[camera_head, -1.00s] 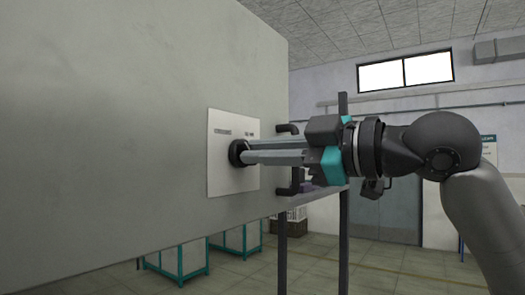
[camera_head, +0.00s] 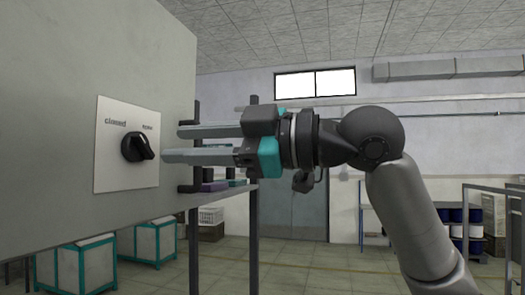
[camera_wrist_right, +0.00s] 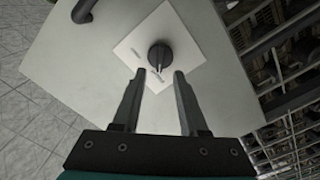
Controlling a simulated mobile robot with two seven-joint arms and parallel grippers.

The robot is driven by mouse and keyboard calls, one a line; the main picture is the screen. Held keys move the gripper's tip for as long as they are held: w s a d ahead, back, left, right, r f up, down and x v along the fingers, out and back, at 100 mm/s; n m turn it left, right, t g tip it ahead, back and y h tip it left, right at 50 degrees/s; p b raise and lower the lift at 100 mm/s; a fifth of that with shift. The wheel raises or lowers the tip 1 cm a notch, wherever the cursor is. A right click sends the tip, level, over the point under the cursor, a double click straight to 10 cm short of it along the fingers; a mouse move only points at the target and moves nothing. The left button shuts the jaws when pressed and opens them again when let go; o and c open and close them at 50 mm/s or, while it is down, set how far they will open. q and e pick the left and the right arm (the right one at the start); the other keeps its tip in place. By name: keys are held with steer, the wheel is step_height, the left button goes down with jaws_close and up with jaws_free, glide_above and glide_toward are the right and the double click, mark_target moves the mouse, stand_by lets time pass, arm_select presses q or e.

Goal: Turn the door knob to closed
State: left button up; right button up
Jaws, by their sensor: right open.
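The black round door knob (camera_head: 137,147) sits on a white square plate (camera_head: 112,175) on a large grey door panel. The plate has the word "closed" at upper left and a second label at upper right. The knob also shows in the right wrist view (camera_wrist_right: 160,54), with a pale pointer mark facing my gripper, toward one of the labels. My right gripper (camera_head: 171,144) is open and empty, just right of the knob and apart from it. In the right wrist view its fingertips (camera_wrist_right: 160,72) frame the knob's near side. My left gripper is not in view.
Teal-framed bins (camera_head: 155,243) stand on the floor behind. Shelving with spools (camera_head: 468,215) is at far right. The room right of the panel is fairly open.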

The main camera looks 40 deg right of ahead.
steer(key=b+v, duration=0.3)
steer(key=v, duration=0.7)
steer(key=shift+d, duration=0.1)
